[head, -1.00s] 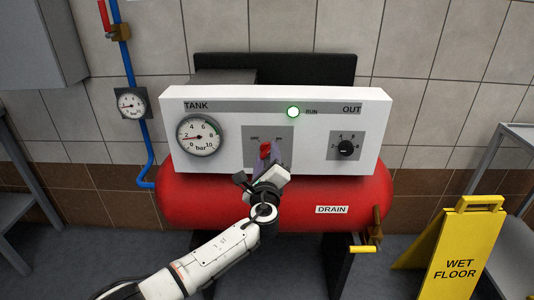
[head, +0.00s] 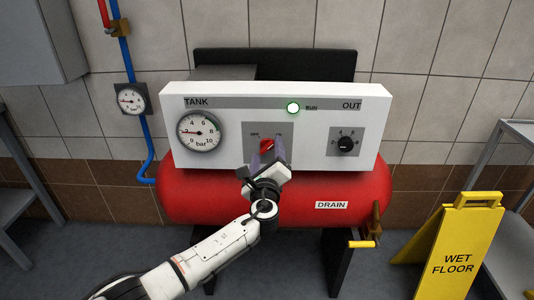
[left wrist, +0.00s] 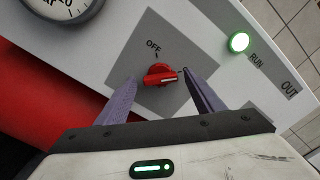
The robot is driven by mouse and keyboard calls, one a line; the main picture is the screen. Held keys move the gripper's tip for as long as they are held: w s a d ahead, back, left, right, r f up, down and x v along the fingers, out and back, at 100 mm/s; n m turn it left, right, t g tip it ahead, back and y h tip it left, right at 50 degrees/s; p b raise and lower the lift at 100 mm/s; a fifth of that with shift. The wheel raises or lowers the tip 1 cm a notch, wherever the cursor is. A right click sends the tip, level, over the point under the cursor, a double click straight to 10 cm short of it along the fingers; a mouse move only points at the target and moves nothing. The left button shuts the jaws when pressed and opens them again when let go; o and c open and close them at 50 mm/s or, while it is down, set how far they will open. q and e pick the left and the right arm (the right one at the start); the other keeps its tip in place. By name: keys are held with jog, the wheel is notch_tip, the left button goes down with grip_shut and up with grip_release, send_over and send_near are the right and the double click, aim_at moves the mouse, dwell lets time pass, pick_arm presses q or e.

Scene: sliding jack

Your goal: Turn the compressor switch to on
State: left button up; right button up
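The compressor switch (head: 266,145) is a red rotary knob on a grey plate on the white panel. It also shows in the left wrist view (left wrist: 160,75), its pale-marked pointer end turned right, away from the OFF label (left wrist: 153,47) and towards a small tick mark. The ON label is hidden, seemingly behind a finger. My left gripper (head: 267,156) is open, its purple fingers pointing at the panel. In the left wrist view its fingers (left wrist: 161,83) stand on either side of the knob, with visible gaps. My right gripper is not in view.
The green RUN lamp (head: 293,108) is lit. The TANK gauge (head: 200,132) is left of the switch and the black OUT knob (head: 346,144) right. A red tank (head: 190,200) lies below, with a yellow drain handle (head: 362,244). A yellow wet-floor sign (head: 455,250) stands right.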

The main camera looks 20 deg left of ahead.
pick_arm(q)
jog(key=v, duration=1)
jog(key=shift+p, duration=0.45)
jog(key=shift+s, duration=0.15)
